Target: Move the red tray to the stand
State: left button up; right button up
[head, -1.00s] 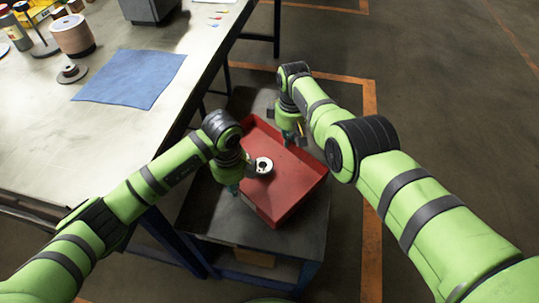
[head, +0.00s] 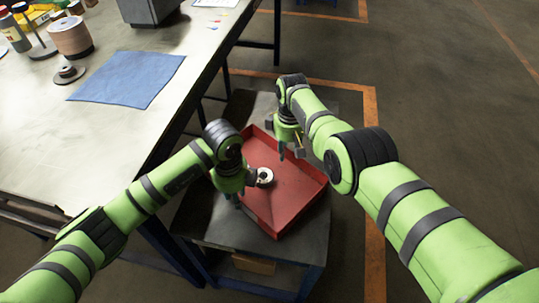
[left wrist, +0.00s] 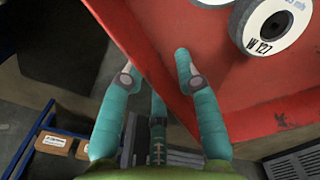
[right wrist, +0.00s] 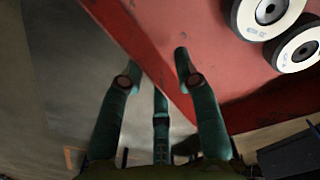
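The red tray (head: 290,195) lies on a low, dark-topped stand (head: 205,215) with blue legs. Two white-and-grey discs sit in the tray; one shows in the head view (head: 265,176) and both show in the right wrist view (right wrist: 268,12). My left gripper (left wrist: 156,68) is open at the tray's left wall, its fingers apart with the wall's edge running between them. My right gripper (right wrist: 156,70) is open at the tray's far side, a tray wall running between its fingers. I cannot tell whether any finger touches the tray.
A large metal workbench (head: 60,150) stands at the left, holding a blue cloth (head: 128,79), a spool (head: 73,37) and bottles. A cardboard box (head: 254,264) lies on the stand's lower shelf. Open floor with orange lines (head: 370,110) is at the right.

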jog(key=shift+a, duration=0.1)
pick_arm(q)
jog(key=r, duration=0.8)
jog(key=shift+s+r, duration=0.2)
jog(key=shift+r, duration=0.05)
pick_arm(e)
jog(key=shift+r, duration=0.2)
jog(key=shift+w+r, duration=0.15)
jog(key=shift+r, duration=0.4)
notch_tip(320, 180, up, 7)
jog(key=shift+s+d, duration=0.2)
jog(key=shift+s, duration=0.2)
jog(key=shift+r, duration=0.1)
